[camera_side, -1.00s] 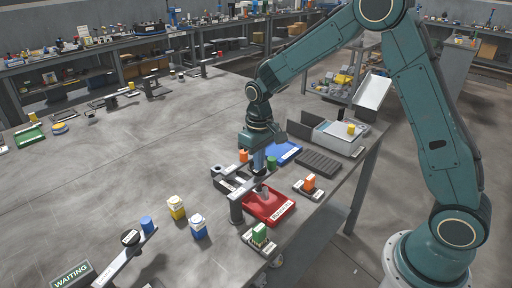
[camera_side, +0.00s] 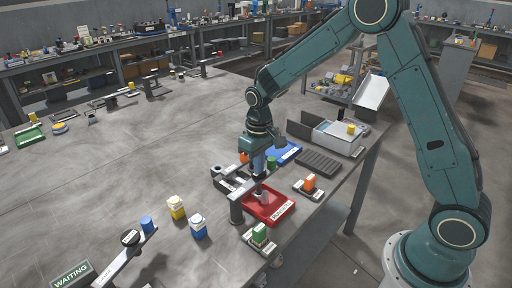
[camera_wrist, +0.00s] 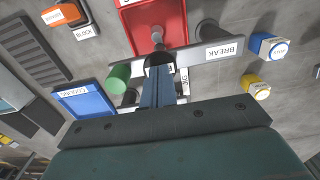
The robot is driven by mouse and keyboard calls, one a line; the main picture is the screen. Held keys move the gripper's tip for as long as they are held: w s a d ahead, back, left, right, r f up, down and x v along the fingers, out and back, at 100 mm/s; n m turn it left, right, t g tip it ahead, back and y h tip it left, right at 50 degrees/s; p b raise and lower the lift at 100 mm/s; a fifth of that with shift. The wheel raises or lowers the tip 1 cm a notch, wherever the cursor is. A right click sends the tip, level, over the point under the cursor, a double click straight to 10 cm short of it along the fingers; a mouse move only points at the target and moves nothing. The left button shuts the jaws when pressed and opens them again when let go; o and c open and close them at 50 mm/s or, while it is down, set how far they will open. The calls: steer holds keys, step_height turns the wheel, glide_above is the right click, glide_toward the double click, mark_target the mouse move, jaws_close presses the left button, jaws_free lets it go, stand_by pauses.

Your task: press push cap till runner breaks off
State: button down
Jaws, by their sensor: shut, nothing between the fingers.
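My gripper (camera_side: 260,173) points down over the break station. Its fingers (camera_wrist: 158,98) are closed together, with nothing between them. In the wrist view the fingertips overlap a round dark cap (camera_wrist: 159,60) on the grey bar labelled BREAK (camera_wrist: 205,53); I cannot tell whether they touch it. In the side view the gripper hides that cap. A grey metal piece (camera_wrist: 157,36) shows beyond the bar over the red tray (camera_wrist: 133,18); it also shows in the side view (camera_side: 263,195). I cannot tell whether the runner is still attached.
A green cylinder (camera_wrist: 118,78) stands close beside the fingers. A blue tray (camera_wrist: 83,103) and a dark ribbed rack (camera_side: 319,163) lie nearby. The table's left middle is clear.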

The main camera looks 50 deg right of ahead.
stand_by(0.3)
step_height(320, 180, up, 8)
stand_by(1.2)
steer(key=s+r+t, duration=0.3)
steer(key=s+r, duration=0.9)
steer(key=s, duration=0.2)
steer(key=s+t, duration=0.2)
steer(key=s, duration=1.1)
steer(key=shift+s+t, duration=0.2)
steer(key=shift+t, duration=0.1)
